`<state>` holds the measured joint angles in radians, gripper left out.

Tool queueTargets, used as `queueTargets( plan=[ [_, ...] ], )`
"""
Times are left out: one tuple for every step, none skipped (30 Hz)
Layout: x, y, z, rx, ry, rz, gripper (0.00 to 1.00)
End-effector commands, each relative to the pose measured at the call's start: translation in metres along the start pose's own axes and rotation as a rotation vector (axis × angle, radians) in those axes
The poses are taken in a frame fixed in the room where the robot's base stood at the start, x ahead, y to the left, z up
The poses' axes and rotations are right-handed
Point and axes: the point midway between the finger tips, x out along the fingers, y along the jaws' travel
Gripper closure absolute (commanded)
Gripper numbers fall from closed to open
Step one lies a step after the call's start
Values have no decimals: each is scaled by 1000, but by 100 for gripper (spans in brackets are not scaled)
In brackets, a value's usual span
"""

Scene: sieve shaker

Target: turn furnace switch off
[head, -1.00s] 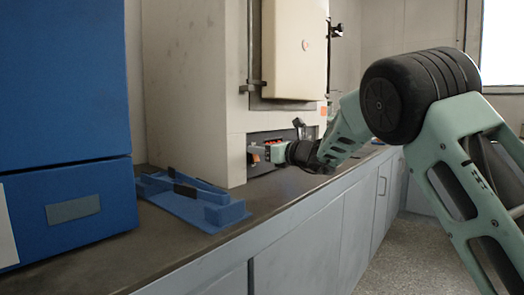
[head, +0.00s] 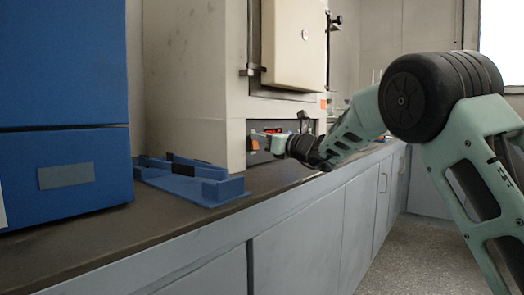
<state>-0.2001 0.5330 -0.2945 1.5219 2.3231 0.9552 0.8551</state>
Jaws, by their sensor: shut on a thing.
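The furnace (head: 196,85) is a tall off-white box on the counter, with a cream door (head: 295,45) above a dark control panel (head: 262,155). A small orange switch (head: 255,144) shows at the left part of the panel, and a red display is partly visible beside it. My gripper (head: 262,139) is at the panel, its fingers right at the orange switch. The fingers are small in the picture and closed on what looks like the switch. My wrist and arm hide much of the panel's right side.
A blue rack-like tray (head: 205,190) lies on the dark counter (head: 150,225) left of the furnace. A large blue cabinet (head: 65,110) stands at the far left. Grey cupboards (head: 300,230) run below the counter, with open floor at right.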

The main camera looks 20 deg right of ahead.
Motion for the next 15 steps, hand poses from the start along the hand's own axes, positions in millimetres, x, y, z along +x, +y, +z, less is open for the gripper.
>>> queueTargets(
  plan=[
    [-2, -1, -8, 0, -20, -1, 99],
    [-2, -1, -8, -1, -31, -2, 99],
    [-3, -1, -9, -1, -47, -1, 99],
    [-3, -1, -9, -1, -58, -1, 99],
    [-3, -1, -10, -1, -69, -1, 99],
    [-3, -1, -10, 0, -83, -1, 99],
    [-4, -1, -10, -1, -93, -1, 99],
    [-4, -1, -9, -1, -103, -1, 99],
    [-4, 0, -9, -1, -115, -1, 99],
    [-4, 0, -9, -1, -122, -1, 99],
    [-4, -1, -8, -2, -128, -1, 99],
    [-4, -1, -8, -1, -134, -1, 99],
    [-4, 0, -7, -1, -138, -1, 99],
    [-4, 0, -7, 0, -141, -1, 99],
    [-4, 0, -6, 0, -144, -1, 99]
  ],
)
